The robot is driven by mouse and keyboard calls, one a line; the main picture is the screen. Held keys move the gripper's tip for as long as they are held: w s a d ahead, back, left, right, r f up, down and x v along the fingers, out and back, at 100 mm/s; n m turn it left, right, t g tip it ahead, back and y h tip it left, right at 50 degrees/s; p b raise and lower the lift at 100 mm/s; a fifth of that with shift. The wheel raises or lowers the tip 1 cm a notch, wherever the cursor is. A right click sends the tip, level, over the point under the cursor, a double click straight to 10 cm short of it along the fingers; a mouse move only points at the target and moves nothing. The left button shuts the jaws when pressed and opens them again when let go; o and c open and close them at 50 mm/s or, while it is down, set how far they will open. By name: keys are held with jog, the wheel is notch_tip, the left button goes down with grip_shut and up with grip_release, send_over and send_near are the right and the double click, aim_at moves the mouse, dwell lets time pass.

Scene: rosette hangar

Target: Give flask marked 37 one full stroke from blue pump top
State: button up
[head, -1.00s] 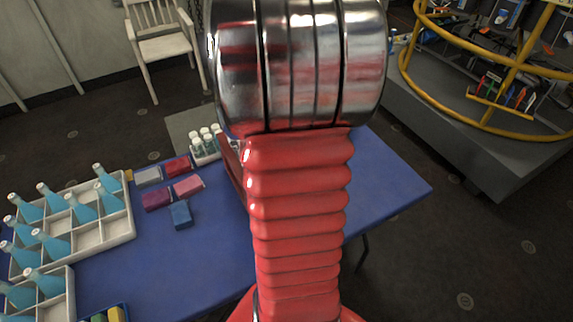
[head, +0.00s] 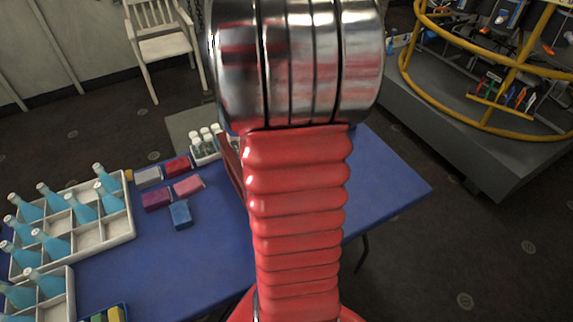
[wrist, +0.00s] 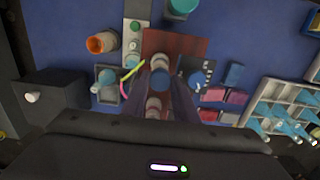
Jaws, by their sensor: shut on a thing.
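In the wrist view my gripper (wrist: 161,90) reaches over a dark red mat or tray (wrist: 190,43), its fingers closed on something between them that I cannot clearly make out. Pale round tops show in line with the fingers, one beyond the tips (wrist: 158,62) and one nearer (wrist: 153,104). A grey-blue round top (wrist: 106,77) stands in a small square tray at left. No mark 37 is readable. In the head view my arm hides the gripper and this area.
Racks of blue bottles (head: 126,234) stand on the blue table's (head: 205,262) left side, beside coloured blocks (head: 181,215). White-capped bottles (head: 207,142) stand at the back. The wrist view shows an orange-rimmed cup (wrist: 101,42), a teal cup (wrist: 183,6) and a dark box (wrist: 55,95).

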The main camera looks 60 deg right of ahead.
jog(key=shift+a+f, duration=0.15)
jog(key=shift+f, duration=0.85)
dwell(0.3)
jog(key=o, duration=0.8)
jog(key=shift+r, duration=0.2)
jog(key=shift+r, duration=3.4)
